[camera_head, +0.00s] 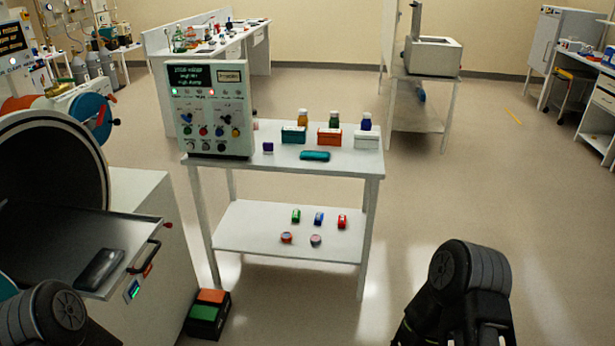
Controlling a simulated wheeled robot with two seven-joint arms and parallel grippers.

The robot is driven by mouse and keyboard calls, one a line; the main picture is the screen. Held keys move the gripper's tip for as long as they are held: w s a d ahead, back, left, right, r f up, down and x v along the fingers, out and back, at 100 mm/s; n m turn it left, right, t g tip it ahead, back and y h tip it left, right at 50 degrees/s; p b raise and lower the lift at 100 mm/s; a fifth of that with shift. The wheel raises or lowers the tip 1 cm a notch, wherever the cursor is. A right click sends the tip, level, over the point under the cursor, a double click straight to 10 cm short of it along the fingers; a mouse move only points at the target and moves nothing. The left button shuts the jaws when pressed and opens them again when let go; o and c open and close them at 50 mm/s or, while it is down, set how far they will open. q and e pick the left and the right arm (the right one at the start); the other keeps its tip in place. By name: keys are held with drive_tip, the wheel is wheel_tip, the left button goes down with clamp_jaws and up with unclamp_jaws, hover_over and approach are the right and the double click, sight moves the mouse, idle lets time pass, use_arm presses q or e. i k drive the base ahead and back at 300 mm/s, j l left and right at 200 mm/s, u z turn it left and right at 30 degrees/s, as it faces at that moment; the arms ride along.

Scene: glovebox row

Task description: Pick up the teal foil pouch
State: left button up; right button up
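The teal foil pouch (315,156) lies flat near the front edge of the white table's top, at the middle of the head view. It is small in the picture, and nothing covers it. Black links of my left arm show at the bottom left and of my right arm at the bottom right, both well short of the table. Neither gripper's fingers can be made out in this view.
A control panel box (212,108) stands left of the pouch. Behind the pouch are a teal box (293,135), an orange box (329,137) and a white box (366,141). A chamber's tray (60,240) juts out at left. Floor right of the white table (350,165) is clear.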

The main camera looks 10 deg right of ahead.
sight(306, 155)
drive_tip(key=i+l+z, duration=0.15)
drive_tip(key=i+l, duration=0.25)
drive_tip(key=i+l+z, duration=0.15)
drive_tip(key=i+l, duration=0.15)
drive_tip(key=i, duration=0.3)
drive_tip(key=i+l+z, duration=0.15)
drive_tip(key=i, duration=0.35)
drive_tip(key=i+l+z, duration=0.15)
drive_tip(key=i, duration=0.4)
drive_tip(key=l, duration=0.1)
